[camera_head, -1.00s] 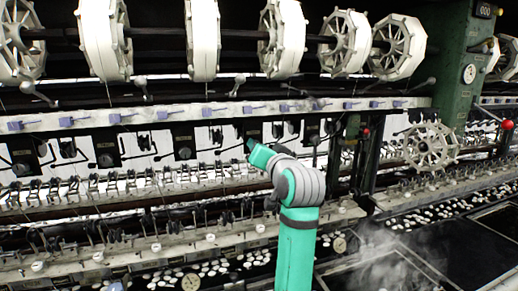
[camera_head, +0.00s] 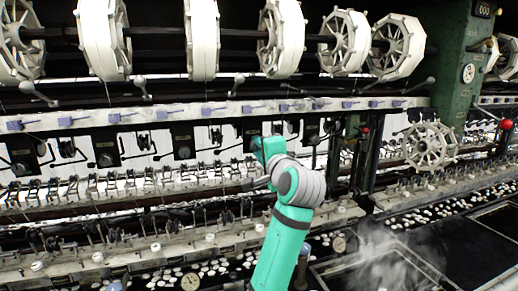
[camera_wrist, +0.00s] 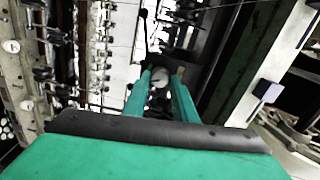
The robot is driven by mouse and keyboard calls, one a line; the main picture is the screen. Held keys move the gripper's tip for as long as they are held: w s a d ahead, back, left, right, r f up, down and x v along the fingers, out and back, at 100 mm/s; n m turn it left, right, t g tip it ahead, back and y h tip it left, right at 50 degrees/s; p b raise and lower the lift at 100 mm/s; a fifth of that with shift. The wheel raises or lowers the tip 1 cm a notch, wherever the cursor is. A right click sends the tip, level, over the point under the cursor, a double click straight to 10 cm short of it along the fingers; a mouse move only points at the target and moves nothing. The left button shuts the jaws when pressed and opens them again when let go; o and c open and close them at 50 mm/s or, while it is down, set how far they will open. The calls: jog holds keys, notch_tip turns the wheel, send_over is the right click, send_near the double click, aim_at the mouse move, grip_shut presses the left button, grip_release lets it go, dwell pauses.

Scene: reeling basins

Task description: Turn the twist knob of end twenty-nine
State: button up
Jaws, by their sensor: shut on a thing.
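A pale round knob (camera_wrist: 159,78) sits between the two green fingers in the wrist view. My gripper (camera_wrist: 162,74) is shut on it, with one finger on each side. A dark part of the machine lies just beyond the knob. I cannot read any end number, so I cannot tell from the frames which end this is. In the head view my green and grey arm reaches up to the reeling machine's middle band, and its own wrist hides the fingertips and the knob.
White reels (camera_head: 283,38) hang in a row above. A pale rail (camera_head: 155,117) with bluish clips runs below them. A green post (camera_head: 462,62) and a spoked wheel (camera_head: 430,147) stand to the right. Steam rises from the basin (camera_head: 385,268) at lower right.

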jog(key=shift+f+m, duration=0.1)
jog(key=shift+m, duration=2.1)
jog(key=o, duration=1)
jog(key=shift+d, duration=0.1)
jog(key=shift+o, duration=0.2)
jog(key=v, duration=1.1)
jog(key=shift+w, duration=0.15)
